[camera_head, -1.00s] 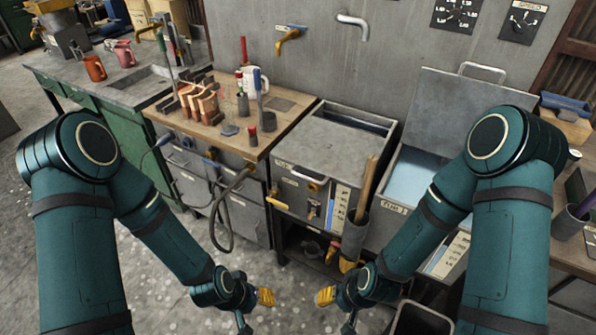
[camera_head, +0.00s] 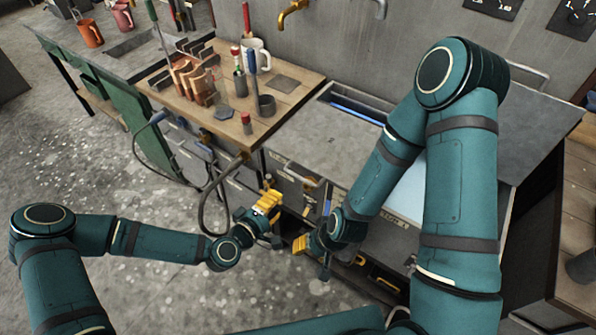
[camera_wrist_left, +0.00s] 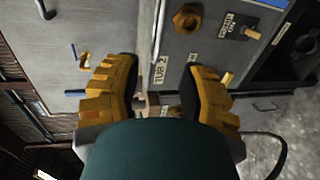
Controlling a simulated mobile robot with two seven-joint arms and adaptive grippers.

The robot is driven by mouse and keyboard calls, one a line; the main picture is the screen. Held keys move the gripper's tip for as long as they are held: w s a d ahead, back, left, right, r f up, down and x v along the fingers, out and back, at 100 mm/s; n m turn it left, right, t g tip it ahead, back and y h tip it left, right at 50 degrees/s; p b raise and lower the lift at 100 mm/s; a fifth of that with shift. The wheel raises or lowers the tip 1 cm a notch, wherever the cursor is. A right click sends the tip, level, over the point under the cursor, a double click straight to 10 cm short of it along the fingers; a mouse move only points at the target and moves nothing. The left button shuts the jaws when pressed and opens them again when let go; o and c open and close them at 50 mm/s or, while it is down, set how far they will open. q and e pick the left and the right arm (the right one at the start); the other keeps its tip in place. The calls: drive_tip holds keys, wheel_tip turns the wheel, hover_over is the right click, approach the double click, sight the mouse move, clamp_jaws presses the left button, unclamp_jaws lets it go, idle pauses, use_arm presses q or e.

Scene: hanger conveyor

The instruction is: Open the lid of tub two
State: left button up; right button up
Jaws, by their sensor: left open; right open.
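Tub two, left of an open tub, has a flat grey lid (camera_head: 318,143) lying over most of its top. A strip at its back shows dark and blue inside. Its front (camera_head: 283,169) bears a "TUB 2" label (camera_wrist_left: 163,71) in the left wrist view. My left gripper (camera_head: 266,208) is open just in front of that front panel. In the left wrist view its fingers (camera_wrist_left: 164,92) straddle the label area, with a small light-brown piece between them; I cannot tell whether they touch it. My right gripper (camera_head: 302,244) is open, lower and to the right, holding nothing visible.
The right tub stands open with its lid (camera_head: 530,105) raised and pale blue inside (camera_head: 408,192). A wooden workbench (camera_head: 190,115) with copper pieces, cups and tools adjoins tub two on the left. A hose (camera_head: 203,212) hangs beside it. The floor at left is clear.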

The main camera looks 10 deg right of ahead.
sight(302, 179)
use_arm(q)
drive_tip(key=x, duration=1.3)
drive_tip(key=shift+w+d, duration=0.1)
drive_tip(key=shift+d, duration=0.15)
clamp_jaws()
